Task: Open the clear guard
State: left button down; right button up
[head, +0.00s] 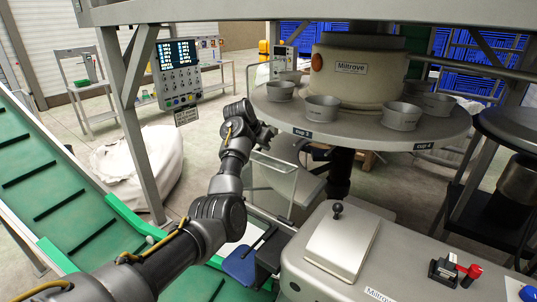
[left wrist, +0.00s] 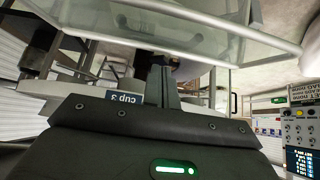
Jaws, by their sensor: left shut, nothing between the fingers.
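The clear guard (head: 272,183) is a see-through panel with a pale frame, below and left of the round cup table in the head view. In the left wrist view the clear guard (left wrist: 205,40) fills the upper part, with its pale frame edge crossing the picture. My left gripper (head: 268,133) is beside the table rim, close to the upper part of the guard. Its fingers (left wrist: 163,75) are shut and empty in the left wrist view, near the guard's edge. I cannot tell whether they touch it. My right gripper is not in view.
The round table (head: 350,128) carries several grey cups (head: 322,108) around a beige Miltrove drum (head: 358,70). A grey machine housing (head: 400,255) stands in front. A green conveyor (head: 60,190) runs at left, and a control panel (head: 178,75) hangs on the frame post.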

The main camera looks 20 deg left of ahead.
pick_arm(q)
jog(key=b+v, duration=0.2)
jog(key=v, duration=0.3)
jog(key=shift+s+r, duration=0.15)
jog(key=shift+r, duration=0.2)
jog(key=shift+s+r, duration=0.2)
